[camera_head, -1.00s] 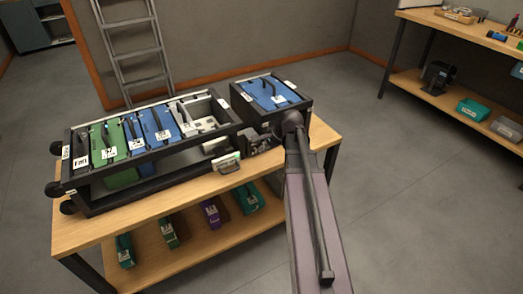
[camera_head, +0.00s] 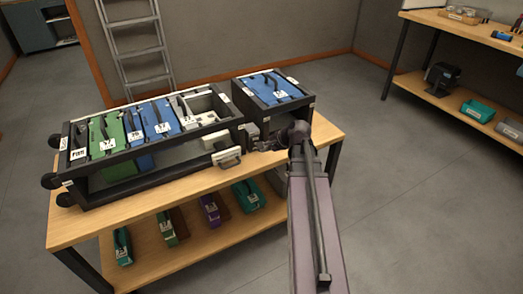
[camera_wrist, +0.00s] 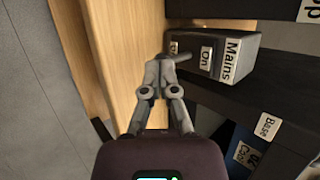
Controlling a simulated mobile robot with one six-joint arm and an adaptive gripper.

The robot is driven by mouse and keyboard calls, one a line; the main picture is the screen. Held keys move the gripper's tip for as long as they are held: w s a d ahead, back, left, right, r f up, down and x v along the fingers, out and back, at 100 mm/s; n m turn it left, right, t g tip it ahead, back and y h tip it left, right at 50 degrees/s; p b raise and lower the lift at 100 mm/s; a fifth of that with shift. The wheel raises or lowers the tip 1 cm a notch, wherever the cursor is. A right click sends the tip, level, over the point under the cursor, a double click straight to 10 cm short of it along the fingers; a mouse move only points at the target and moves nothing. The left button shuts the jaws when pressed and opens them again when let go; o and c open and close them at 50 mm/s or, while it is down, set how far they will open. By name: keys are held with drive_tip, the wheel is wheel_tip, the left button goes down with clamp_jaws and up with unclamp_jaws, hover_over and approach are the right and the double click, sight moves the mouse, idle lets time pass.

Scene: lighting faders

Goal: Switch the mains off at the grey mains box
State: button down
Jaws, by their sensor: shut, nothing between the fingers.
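The grey mains box (camera_wrist: 219,54) shows in the wrist view with labels "Mains" and "On". A small grey lever (camera_wrist: 183,57) sticks out of its left side, close by the "On" label. My gripper (camera_wrist: 160,66) is shut and empty, its fingertips just left of the lever. I cannot tell whether they touch it. In the head view the mains box (camera_head: 251,131) is a small grey block between the two black racks, partly hidden. My gripper (camera_head: 264,145) is beside it, small and dark there.
The long rack (camera_head: 110,163) with green and blue modules stands left on the wooden table (camera_head: 80,228); a smaller rack (camera_head: 270,100) with blue modules is to the right. Their black frames are close to my gripper. Several coloured modules lie on the lower shelf. Floor right is open.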

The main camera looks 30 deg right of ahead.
drive_tip(key=shift+f, duration=0.2)
drive_tip(key=shift+s+d+f+b, duration=0.1)
drive_tip(key=shift+s+f+b, duration=0.05)
drive_tip(key=shift+f+b, duration=0.6)
drive_tip(key=shift+r, duration=0.15)
drive_tip(key=shift+r+p, duration=0.25)
drive_tip(key=shift+p, duration=0.05)
drive_tip(key=shift+r+p, duration=0.6)
drive_tip(key=shift+s, duration=0.1)
